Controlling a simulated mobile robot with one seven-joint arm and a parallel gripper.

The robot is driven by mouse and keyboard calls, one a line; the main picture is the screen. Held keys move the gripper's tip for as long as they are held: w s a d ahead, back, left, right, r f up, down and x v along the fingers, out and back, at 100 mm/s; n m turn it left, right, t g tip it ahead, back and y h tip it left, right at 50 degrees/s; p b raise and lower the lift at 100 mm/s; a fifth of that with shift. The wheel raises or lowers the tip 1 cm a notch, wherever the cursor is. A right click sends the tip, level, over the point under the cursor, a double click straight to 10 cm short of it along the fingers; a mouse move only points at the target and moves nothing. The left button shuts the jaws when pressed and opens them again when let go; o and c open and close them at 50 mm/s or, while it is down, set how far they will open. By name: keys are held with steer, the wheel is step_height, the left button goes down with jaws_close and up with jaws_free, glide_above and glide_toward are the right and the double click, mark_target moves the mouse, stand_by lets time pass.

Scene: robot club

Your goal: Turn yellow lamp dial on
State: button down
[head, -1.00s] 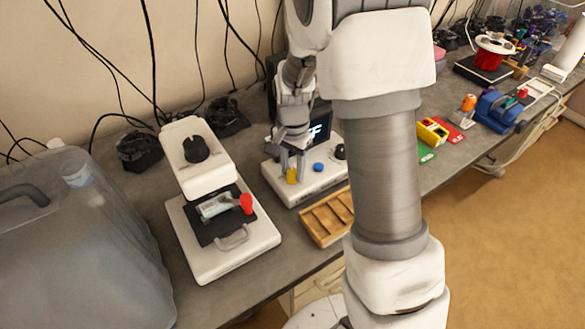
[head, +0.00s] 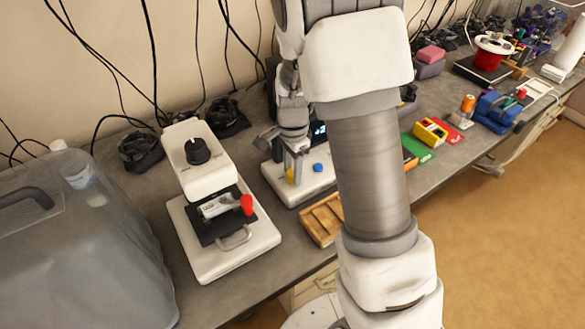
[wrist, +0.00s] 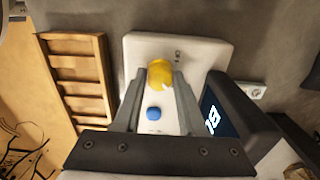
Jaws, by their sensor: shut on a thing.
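The yellow dial (wrist: 159,73) stands on the white lamp control box (wrist: 200,52), which is also in the head view (head: 305,186). My gripper (wrist: 158,82) is shut on the yellow dial, with one finger on each side of it. In the head view my gripper (head: 293,172) reaches down onto the box and hides part of the dial. A blue knob (wrist: 153,113) sits on the same box, between the fingers in the wrist view and to the right of the dial in the head view (head: 318,167). A dark display (wrist: 212,118) stands at the side.
A wooden tray (head: 321,222) lies close in front of the box. A large translucent container (head: 75,245) fills the far left. Cables hang behind the bench.

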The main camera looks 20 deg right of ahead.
mark_target(292, 172)
steer(key=shift+c, duration=2.4)
jaws_free()
step_height(292, 172, up, 18)
steer(key=p, duration=0.1)
steer(key=shift+f, duration=0.25)
